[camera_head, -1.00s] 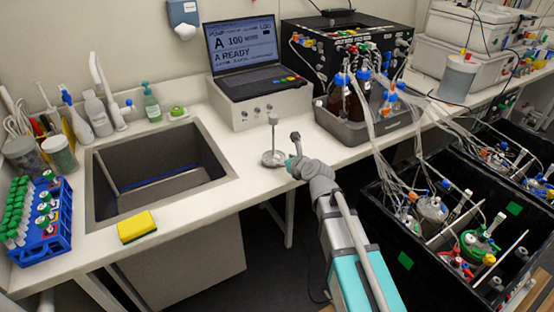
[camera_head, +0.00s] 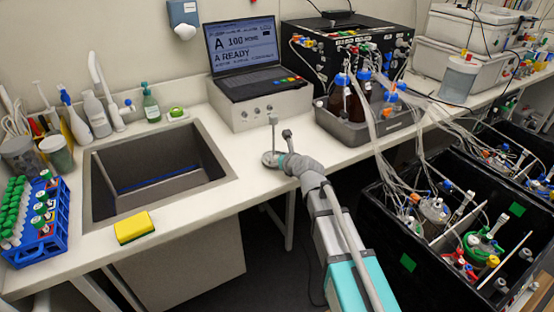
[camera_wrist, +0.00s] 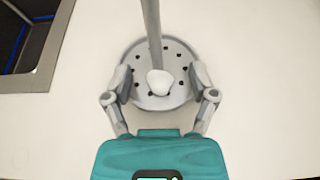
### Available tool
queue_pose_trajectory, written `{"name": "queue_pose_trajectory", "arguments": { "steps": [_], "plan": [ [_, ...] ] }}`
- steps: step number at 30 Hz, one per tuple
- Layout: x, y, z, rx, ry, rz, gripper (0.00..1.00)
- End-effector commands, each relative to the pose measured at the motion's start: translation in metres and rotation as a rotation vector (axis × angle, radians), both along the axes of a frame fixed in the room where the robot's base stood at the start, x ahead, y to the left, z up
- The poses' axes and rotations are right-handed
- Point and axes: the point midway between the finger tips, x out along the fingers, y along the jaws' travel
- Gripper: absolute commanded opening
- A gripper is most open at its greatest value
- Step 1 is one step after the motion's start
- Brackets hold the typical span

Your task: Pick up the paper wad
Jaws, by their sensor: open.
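A small white lump, which looks like the paper wad (camera_wrist: 159,83), sits over the middle of a round grey perforated plate (camera_wrist: 172,101) in the wrist view. A thin upright rod (camera_wrist: 151,25) rises right behind the wad. My gripper (camera_wrist: 161,74) is open, with one finger on each side of the wad and a gap on both sides. In the head view the plate and rod (camera_head: 272,134) stand on the white bench, with my gripper close at their right. The wad cannot be made out there.
The sink (camera_head: 158,172) is left of the plate, with a yellow sponge (camera_head: 134,227) on its front rim. The laptop on its white box (camera_head: 262,108) stands behind. A grey tray of bottles (camera_head: 367,130) is to the right. Bare bench surrounds the plate.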

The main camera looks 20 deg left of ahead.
Motion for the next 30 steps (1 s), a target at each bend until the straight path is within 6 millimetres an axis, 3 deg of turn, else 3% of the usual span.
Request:
{"name": "queue_pose_trajectory", "arguments": {
  "steps": [1,9,11,30],
  "plan": [
    [0.0,0.0,0.0,0.0,0.0,0.0,0.74],
    [0.0,0.0,0.0,0.0,0.0,0.0,0.27],
    [0.0,0.0,0.0,0.0,0.0,0.0,0.2],
    [-0.0005,0.001,0.0064,0.0,0.0,0.001,0.19]
  ]
}}
